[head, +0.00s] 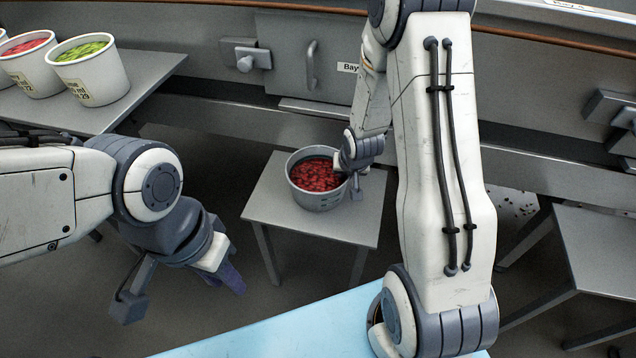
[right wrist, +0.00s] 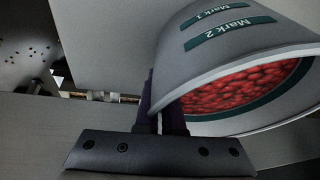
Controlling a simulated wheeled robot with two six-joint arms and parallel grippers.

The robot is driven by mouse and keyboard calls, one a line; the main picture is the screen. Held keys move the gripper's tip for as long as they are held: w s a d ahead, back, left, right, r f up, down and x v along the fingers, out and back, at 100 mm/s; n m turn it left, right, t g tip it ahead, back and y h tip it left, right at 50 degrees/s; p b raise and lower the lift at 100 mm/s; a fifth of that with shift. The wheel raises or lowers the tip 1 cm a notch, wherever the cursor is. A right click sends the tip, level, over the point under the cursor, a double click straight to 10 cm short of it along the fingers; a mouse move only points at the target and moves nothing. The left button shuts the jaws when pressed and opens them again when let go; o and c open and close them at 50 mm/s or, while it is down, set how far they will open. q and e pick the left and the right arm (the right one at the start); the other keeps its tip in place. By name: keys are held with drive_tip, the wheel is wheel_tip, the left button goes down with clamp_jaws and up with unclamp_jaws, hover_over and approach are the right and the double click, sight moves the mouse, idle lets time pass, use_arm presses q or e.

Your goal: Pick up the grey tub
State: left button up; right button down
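The grey tub (head: 318,197) holds red candies and stands upright on a small grey table. My right gripper (head: 354,185) is at the tub's right rim in the head view. In the right wrist view the tub (right wrist: 215,60) fills the upper right, with "Mark 1" and "Mark 2" labels on its wall. The purple fingers of my right gripper (right wrist: 160,118) are close together at the rim, with a thin light strip of wall between them. My left gripper (head: 226,277) hangs away from the tub at lower left; its finger gap is not clear.
The small table (head: 345,222) has bare room around the tub. White tubs with green candies (head: 97,75) and red candies (head: 36,70) stand on a counter at upper left. A light blue surface (head: 290,325) lies in front, and another grey table (head: 605,250) stands at right.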

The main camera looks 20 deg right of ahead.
drive_tip(key=shift+w+r, duration=0.1)
drive_tip(key=shift+r, duration=0.1)
drive_tip(key=shift+r+p, duration=0.3)
drive_tip(key=r+p, duration=0.2)
drive_tip(key=r, duration=0.2)
drive_tip(key=shift+s+d+r+p, duration=0.1)
drive_tip(key=shift+s+d+p, duration=0.15)
drive_tip(key=shift+d+p, duration=0.15)
drive_tip(key=s+d+r+p, duration=0.6)
drive_tip(key=d+p, duration=0.1)
drive_tip(key=d, duration=0.2)
